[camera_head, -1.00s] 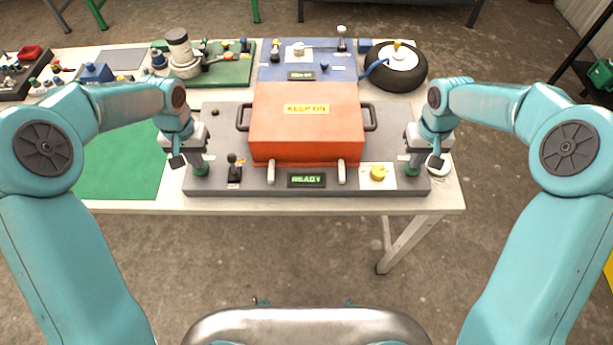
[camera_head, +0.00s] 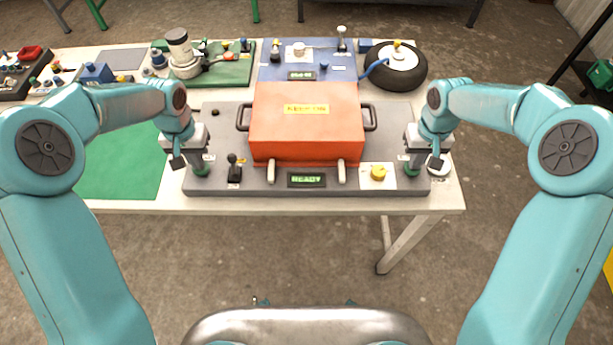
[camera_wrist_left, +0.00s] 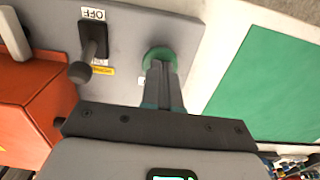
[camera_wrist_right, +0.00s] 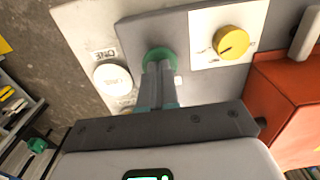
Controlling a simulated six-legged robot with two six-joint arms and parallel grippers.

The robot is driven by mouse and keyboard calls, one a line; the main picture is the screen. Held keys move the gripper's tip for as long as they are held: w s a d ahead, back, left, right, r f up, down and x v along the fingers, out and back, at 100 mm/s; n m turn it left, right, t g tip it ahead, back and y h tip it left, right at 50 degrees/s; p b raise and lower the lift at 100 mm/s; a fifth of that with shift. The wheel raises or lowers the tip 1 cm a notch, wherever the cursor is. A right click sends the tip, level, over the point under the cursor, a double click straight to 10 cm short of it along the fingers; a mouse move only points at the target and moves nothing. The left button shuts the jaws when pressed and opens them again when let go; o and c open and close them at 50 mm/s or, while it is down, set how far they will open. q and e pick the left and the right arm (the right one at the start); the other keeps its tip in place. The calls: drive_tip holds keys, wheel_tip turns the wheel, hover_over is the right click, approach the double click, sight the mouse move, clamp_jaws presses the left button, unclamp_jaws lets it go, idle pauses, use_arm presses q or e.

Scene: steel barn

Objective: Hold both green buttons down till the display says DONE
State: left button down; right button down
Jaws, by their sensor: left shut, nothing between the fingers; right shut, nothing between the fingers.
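The left green button (camera_head: 201,172) is at the left front of the grey panel (camera_head: 300,181); it also shows in the left wrist view (camera_wrist_left: 160,55). My left gripper (camera_head: 199,165) is shut and empty, its tips over the button and seemingly touching it. The right green button (camera_head: 412,171) is at the right front; it also shows in the right wrist view (camera_wrist_right: 159,56). My right gripper (camera_head: 413,163) is shut and empty, its tips likewise at that button. The tips partly hide both buttons, so how far they are pressed is unclear. The display (camera_head: 306,180) reads READY.
An orange box (camera_head: 306,130) with side handles stands mid-panel between my arms. A black lever (camera_head: 234,168) stands right of the left button, and a yellow knob (camera_head: 378,173) left of the right one. A white round button (camera_wrist_right: 112,78) lies beside the panel.

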use_arm(q)
drive_tip(key=shift+f, duration=0.5)
use_arm(e)
drive_tip(key=shift+f, duration=0.5)
idle(1.6)
